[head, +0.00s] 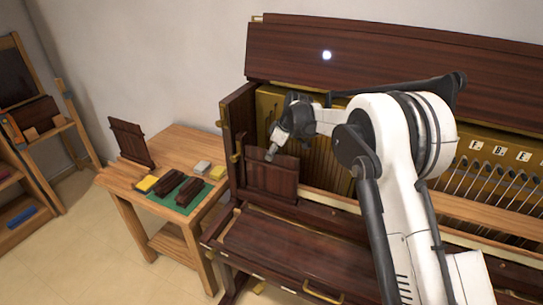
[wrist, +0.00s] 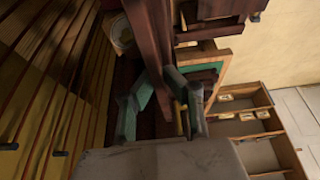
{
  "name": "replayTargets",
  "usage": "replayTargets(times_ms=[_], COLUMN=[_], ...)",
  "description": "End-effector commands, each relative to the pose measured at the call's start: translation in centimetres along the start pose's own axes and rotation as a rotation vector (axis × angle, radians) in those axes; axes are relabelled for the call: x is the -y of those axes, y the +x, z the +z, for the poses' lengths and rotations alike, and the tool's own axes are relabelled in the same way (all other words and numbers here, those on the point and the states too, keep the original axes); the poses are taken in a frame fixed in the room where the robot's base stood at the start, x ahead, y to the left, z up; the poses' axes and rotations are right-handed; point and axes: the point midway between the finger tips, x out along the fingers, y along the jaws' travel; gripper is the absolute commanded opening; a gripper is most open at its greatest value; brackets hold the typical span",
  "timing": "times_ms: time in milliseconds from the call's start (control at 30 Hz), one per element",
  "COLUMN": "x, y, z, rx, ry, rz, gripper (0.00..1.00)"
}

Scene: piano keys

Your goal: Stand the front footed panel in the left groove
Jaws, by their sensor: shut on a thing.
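A dark brown wooden panel (head: 271,180) stands roughly upright at the left end of the piano's open front. My gripper (head: 272,153) is shut on its upper edge. In the wrist view the panel (wrist: 152,45) runs up between the two fingers of my gripper (wrist: 160,88). The panel's feet are not clear, and I cannot tell whether its lower edge is in a groove or just above it. The left groove itself is hidden behind the panel. A second dark panel (head: 130,142) stands on the side table at the left, apart from my gripper.
The wooden side table (head: 182,140) holds a green mat (head: 159,205) with dark blocks, and yellow and pale pieces around it. The piano's left cheek (head: 238,130) is close beside the held panel. Strings and hammers (head: 487,178) are exposed at the right. A shelf (head: 40,215) stands far left.

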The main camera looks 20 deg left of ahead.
Motion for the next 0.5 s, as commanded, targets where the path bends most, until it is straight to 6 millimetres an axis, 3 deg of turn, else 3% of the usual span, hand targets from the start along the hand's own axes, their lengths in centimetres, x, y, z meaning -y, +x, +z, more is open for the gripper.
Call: replayTargets(times_ms=[300,333,500], x=[0.0,0.0,0.0], y=[-0.04,-0.04,-0.03], z=[-0.02,-0.02,-0.01], rx=[0.0,0.0,0.0], ry=[0.0,0.0,0.0], rz=[0.0,0.0,0.0], gripper=[0.0,0.12,0.32])
